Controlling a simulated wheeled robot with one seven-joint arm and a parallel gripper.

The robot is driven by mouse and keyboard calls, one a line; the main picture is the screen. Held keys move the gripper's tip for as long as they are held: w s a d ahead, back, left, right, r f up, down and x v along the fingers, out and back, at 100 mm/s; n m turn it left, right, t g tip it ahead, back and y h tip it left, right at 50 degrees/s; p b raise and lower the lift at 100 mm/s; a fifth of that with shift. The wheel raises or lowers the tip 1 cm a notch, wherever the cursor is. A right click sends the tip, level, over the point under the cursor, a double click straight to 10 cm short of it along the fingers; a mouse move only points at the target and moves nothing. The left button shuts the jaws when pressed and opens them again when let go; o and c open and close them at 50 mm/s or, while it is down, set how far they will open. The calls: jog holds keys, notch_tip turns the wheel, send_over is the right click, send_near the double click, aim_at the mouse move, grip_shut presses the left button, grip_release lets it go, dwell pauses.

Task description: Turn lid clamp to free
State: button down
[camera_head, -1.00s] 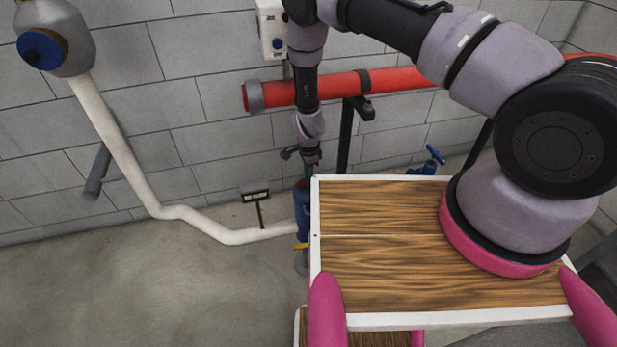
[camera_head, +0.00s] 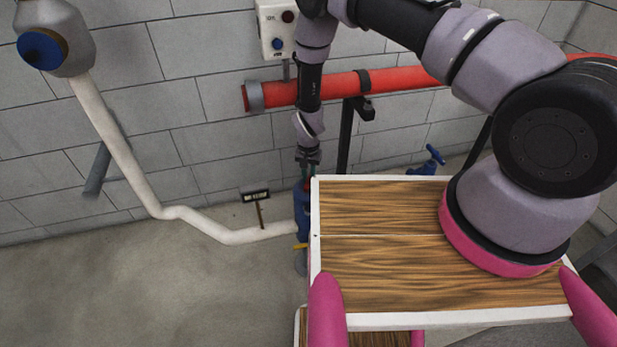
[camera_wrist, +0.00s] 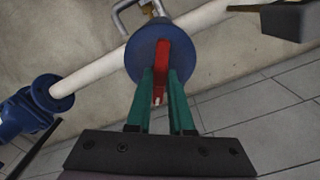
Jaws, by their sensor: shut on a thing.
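In the wrist view my gripper (camera_wrist: 160,100) has its two green fingers closed on a red clamp handle (camera_wrist: 161,62). The handle lies over a round blue lid or body (camera_wrist: 138,58) on the white pipe. The handle's near end lies between the fingers. In the head view my gripper (camera_head: 308,172) points down at the blue strainer-like body (camera_head: 303,210) just left of the wooden platform. The fingers and handle are small and partly hidden there.
The white pipe (camera_head: 240,236) runs left along the wall. A red pipe (camera_head: 330,88) with a black support crosses behind my arm. A control box (camera_head: 277,30) is on the wall. A blue valve (camera_head: 428,163) stands at the right. A small sign (camera_head: 256,196) stands near the pipe.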

aim_at(308, 180)
jog(key=n, duration=0.6)
jog(key=shift+s, duration=0.1)
dwell(0.5)
jog(key=c, duration=0.8)
grip_release()
notch_tip(308, 180, up, 11)
